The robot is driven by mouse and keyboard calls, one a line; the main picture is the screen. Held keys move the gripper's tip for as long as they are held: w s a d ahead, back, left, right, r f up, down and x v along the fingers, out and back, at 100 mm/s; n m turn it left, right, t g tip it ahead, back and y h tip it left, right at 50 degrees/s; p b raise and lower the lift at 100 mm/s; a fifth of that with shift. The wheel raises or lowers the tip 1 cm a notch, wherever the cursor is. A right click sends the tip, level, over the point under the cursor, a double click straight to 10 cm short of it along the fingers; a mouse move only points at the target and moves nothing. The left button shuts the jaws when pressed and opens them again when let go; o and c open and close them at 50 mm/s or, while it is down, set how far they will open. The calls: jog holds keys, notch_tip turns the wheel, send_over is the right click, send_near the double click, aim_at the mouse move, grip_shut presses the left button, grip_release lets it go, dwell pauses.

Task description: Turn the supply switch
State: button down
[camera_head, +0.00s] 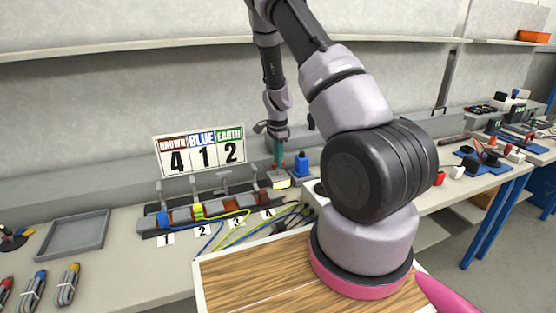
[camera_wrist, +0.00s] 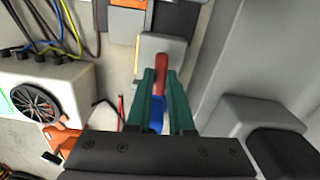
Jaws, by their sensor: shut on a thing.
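The supply switch appears to be a small pale box (camera_wrist: 150,46) with a red lever (camera_wrist: 162,62), seen in the wrist view. In the head view its box (camera_head: 279,181) stands on the bench right of the numbered row. My gripper (camera_wrist: 161,78) has teal fingers, one on each side of the red lever, and is shut on it. In the head view my gripper (camera_head: 277,157) points down just above the box. A blue part (camera_wrist: 156,115) shows between the fingers; whether it belongs to the switch I cannot tell. The fingers hide part of the lever.
A blue device (camera_head: 301,164) stands close right of the switch. A sign (camera_head: 200,151) reading brown 4, blue 1, earth 2 stands behind the numbered row with yellow and blue cables. A grey tray (camera_head: 75,236) lies at left. A grey box with a black wheel (camera_wrist: 36,104) shows in the wrist view.

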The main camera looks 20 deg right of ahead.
jog(key=shift+m, duration=0.5)
jog(key=c, duration=0.8)
grip_release()
jog(key=shift+r, duration=0.1)
notch_tip(320, 180, up, 11)
